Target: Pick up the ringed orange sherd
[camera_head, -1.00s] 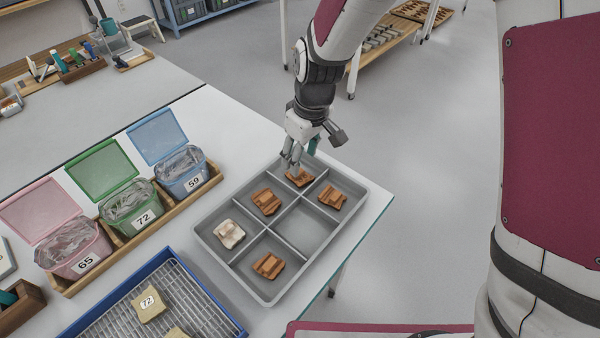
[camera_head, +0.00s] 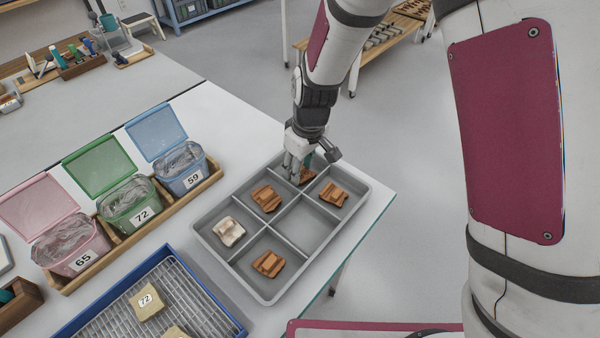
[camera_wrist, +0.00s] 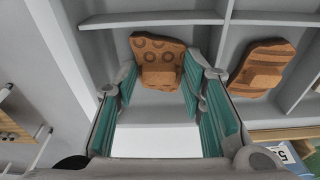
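The ringed orange sherd (camera_wrist: 158,50) lies in a compartment of the grey tray (camera_head: 305,226), with stamped rings on its face in the wrist view. In the head view the sherd (camera_head: 307,175) is partly hidden behind my gripper (camera_head: 297,176), in the far compartment. In the wrist view my gripper (camera_wrist: 160,82) has its teal-padded fingers apart, one tip on each side of the sherd. The tips are at or very close to its edges; I cannot tell whether they touch. The sherd rests in the tray.
Other orange sherds lie in neighbouring compartments, at left (camera_head: 267,198), right (camera_head: 333,194) and front (camera_head: 268,264), with a whitish sherd (camera_head: 229,231) at front left. Tray dividers stand close around my gripper. Lidded bins (camera_head: 130,203) and a blue-rimmed tray (camera_head: 205,288) are further left.

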